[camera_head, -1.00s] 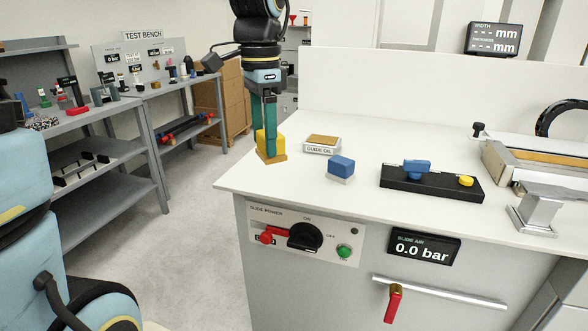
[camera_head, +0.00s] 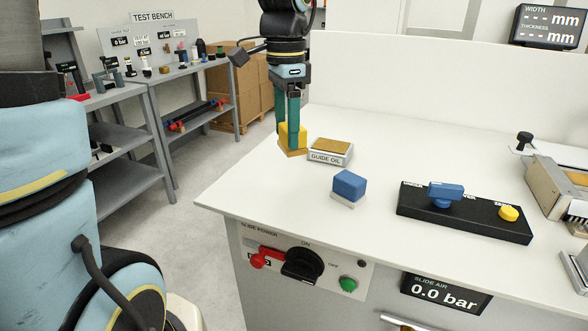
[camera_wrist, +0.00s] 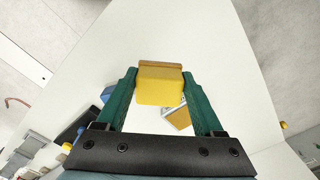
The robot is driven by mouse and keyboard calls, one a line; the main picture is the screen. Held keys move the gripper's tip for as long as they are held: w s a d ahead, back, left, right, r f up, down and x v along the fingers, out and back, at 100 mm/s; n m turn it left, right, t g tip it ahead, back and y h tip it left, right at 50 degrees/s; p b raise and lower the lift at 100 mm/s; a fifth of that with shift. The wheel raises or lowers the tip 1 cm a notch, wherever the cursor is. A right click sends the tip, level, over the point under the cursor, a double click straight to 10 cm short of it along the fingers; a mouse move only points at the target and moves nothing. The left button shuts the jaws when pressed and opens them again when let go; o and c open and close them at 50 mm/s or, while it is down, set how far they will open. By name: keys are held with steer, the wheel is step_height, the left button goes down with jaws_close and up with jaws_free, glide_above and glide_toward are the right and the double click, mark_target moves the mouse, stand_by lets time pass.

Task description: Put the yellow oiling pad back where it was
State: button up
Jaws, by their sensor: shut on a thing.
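The yellow oiling pad (camera_head: 301,136), a yellow block on a tan base, is between the fingers of my gripper (camera_head: 291,140). In the wrist view the pad (camera_wrist: 160,86) sits between both green fingertips of my gripper (camera_wrist: 159,88), which is shut on it. In the head view it is over the back left part of the bench top, just left of the guide oil tray (camera_head: 330,151). I cannot tell whether its base touches the bench. The tray has a tan top and a "GUIDE OIL" label, and shows partly behind the pad in the wrist view (camera_wrist: 178,118).
A blue block on a white base (camera_head: 348,187) stands right of the tray. A black holder (camera_head: 465,212) with a blue handle and a yellow knob lies further right. The bench's left edge is close to the pad. The bench top (camera_head: 270,200) in front is clear.

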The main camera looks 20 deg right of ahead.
mark_target(286, 127)
step_height(286, 127, down, 8)
steer(key=shift+f+p, duration=0.1)
steer(key=shift+p, duration=0.4)
steer(key=o, duration=1.3)
steer(key=shift+f, duration=0.15)
step_height(286, 127, up, 12)
steer(key=shift+r+b, duration=0.15)
steer(key=shift+b, duration=0.4)
steer(key=shift+s, duration=0.1)
